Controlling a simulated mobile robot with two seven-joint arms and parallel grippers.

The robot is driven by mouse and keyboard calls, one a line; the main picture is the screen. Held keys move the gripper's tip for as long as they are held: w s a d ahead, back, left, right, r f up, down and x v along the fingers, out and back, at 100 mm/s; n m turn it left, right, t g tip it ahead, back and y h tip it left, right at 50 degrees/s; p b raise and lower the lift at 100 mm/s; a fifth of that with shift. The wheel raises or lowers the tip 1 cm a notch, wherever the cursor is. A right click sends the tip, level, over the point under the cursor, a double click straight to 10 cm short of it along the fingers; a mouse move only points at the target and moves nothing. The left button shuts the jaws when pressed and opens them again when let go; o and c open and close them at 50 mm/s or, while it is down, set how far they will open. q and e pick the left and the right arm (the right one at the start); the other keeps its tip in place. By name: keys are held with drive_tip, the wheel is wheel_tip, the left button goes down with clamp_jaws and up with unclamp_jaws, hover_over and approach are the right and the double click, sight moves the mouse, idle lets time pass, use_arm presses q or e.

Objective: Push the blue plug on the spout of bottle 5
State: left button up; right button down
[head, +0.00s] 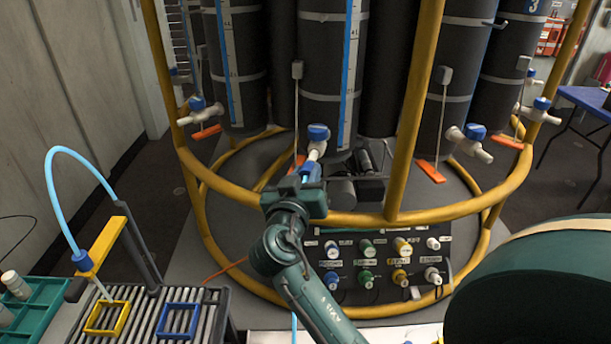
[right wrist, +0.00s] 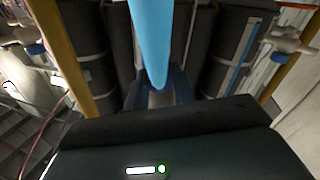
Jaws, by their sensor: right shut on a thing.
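My right gripper (head: 304,181) is shut on the blue plug (head: 311,170), just below the white spout (head: 316,152) of the middle bottle (head: 326,70). The spout has a blue-capped valve (head: 318,132). The plug lies in line with the spout's mouth, very close to it; I cannot tell whether they touch. No number shows on this bottle. In the right wrist view a light blue tube (right wrist: 152,40) runs down to the blue plug (right wrist: 178,86), and the spout is hidden. My left gripper is out of view.
Yellow frame rails (head: 412,110) stand around the bottles. Other bottles have similar spouts (head: 470,142). Below is a panel (head: 380,268) with several coloured plugs. A slatted rack (head: 208,312) with a yellow and a blue frame stands at lower left, beside a green tray (head: 40,310).

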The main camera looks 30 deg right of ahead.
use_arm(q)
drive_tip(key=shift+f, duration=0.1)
use_arm(e)
drive_tip(key=shift+w+d, duration=0.4)
drive_tip(key=c, duration=1.1)
unclamp_jaws()
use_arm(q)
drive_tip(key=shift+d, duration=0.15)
